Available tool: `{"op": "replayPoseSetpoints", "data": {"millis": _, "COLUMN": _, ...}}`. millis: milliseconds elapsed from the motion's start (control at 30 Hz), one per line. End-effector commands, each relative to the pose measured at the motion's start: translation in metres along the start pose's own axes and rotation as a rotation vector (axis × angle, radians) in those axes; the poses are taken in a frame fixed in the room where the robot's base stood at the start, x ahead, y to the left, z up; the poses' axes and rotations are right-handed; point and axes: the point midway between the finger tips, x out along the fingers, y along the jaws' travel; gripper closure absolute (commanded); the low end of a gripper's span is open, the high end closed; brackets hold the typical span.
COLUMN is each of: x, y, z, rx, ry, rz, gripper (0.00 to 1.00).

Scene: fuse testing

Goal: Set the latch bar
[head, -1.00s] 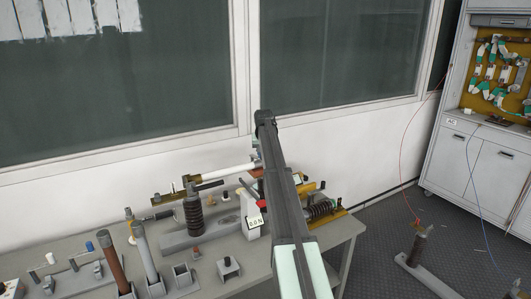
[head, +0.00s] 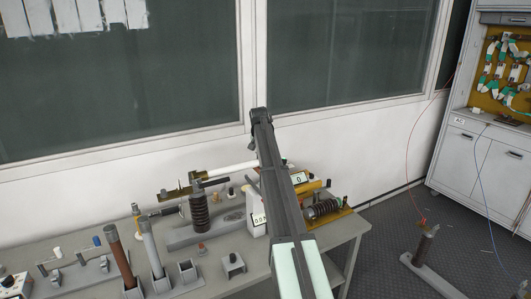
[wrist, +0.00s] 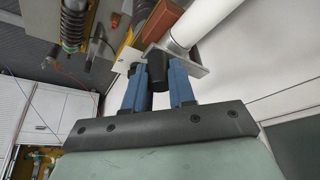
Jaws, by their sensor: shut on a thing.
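In the wrist view, my gripper (wrist: 157,74) has its two blue fingers on either side of a dark, rounded knob (wrist: 157,62) and is shut on it. The knob stands at a thin pale metal plate (wrist: 186,61). I cannot tell from the frames whether this knob belongs to the latch bar. Beyond the plate are a reddish-brown block (wrist: 163,21) and a thick white tube (wrist: 204,18). In the head view, my arm crosses the bench and hides the gripper and what it holds. The white tube (head: 233,168) shows to the left of my arm.
On the bench (head: 222,281) stand a dark ribbed insulator (head: 199,212), a brown rod (head: 119,256), a grey rod (head: 151,248) and small grey holders. Another ribbed insulator (head: 322,209) lies right of my arm. A white wall is close behind.

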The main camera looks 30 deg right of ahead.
Motion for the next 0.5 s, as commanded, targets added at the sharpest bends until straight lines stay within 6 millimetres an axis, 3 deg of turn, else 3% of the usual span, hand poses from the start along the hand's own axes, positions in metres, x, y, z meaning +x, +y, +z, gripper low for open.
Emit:
{"op": "replayPoseSetpoints", "data": {"millis": 100, "x": -0.0002, "y": -0.0011, "z": 0.0009, "rx": 0.000, "ry": -0.002, "rz": -0.002, "gripper": 1.00}}
{"op": "replayPoseSetpoints", "data": {"millis": 133, "x": -0.0002, "y": -0.0010, "z": 0.0010, "rx": 0.000, "ry": -0.002, "rz": -0.002, "gripper": 0.74}}
{"op": "replayPoseSetpoints", "data": {"millis": 200, "x": -0.0002, "y": -0.0011, "z": 0.0010, "rx": 0.000, "ry": -0.001, "rz": -0.002, "gripper": 0.67}}
{"op": "replayPoseSetpoints", "data": {"millis": 367, "x": -0.0001, "y": -0.0008, "z": 0.0006, "rx": -0.001, "ry": -0.001, "rz": -0.002, "gripper": 0.52}}
{"op": "replayPoseSetpoints", "data": {"millis": 500, "x": 0.0000, "y": -0.0006, "z": 0.0004, "rx": -0.001, "ry": -0.001, "rz": -0.001, "gripper": 0.50}}
